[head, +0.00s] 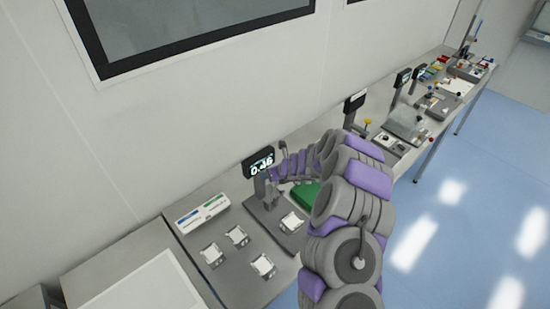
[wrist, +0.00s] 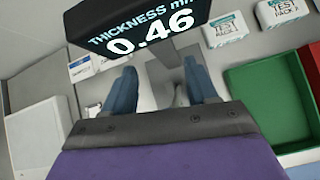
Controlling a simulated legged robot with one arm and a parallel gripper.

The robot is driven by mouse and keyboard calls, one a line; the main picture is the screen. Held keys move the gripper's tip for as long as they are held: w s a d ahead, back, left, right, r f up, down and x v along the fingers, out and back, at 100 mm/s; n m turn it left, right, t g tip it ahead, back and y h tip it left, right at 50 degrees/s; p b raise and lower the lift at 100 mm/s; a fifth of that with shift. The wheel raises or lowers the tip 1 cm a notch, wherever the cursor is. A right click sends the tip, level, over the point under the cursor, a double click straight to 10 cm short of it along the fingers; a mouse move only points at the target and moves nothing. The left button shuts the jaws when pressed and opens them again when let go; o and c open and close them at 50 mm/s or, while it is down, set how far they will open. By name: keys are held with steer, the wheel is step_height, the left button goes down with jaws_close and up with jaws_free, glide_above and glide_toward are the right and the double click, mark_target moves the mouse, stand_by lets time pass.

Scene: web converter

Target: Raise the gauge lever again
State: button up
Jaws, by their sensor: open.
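The thickness gauge's dark display (head: 258,162) stands on a grey post and base on the bench and reads 0.46. In the wrist view the display (wrist: 140,28) fills the top and reads "THICKNESS", 0.46. My gripper (head: 277,174) is at the gauge, just right of and below the display. In the wrist view my gripper (wrist: 163,85) is open, its two blue-grey fingers on either side of grey gauge parts. A small light grey piece, perhaps the lever, shows low between the fingers, mostly hidden by my gripper. I cannot tell its angle or whether a finger touches it.
A white pack (head: 293,221) lies on the gauge base. Several more packs (head: 237,236) lie on the bench in front, by a labelled white box (head: 203,210). A green bin (wrist: 253,85) stands right of the gauge. Other equipment (head: 410,122) lines the bench farther right.

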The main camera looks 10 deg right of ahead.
steer(key=s+d+r+p, duration=0.1)
steer(key=s+r, duration=0.1)
steer(key=r, duration=0.7)
steer(key=s+d+r+p, duration=0.1)
steer(key=r+p, duration=0.1)
steer(key=r, duration=0.8)
steer(key=shift+s+d, duration=0.25)
steer(key=shift+s, duration=0.15)
stand_by(1.0)
stand_by(0.4)
steer(key=v, duration=1.7)
steer(key=shift+d+f+b, duration=0.1)
steer(key=shift+b, duration=0.25)
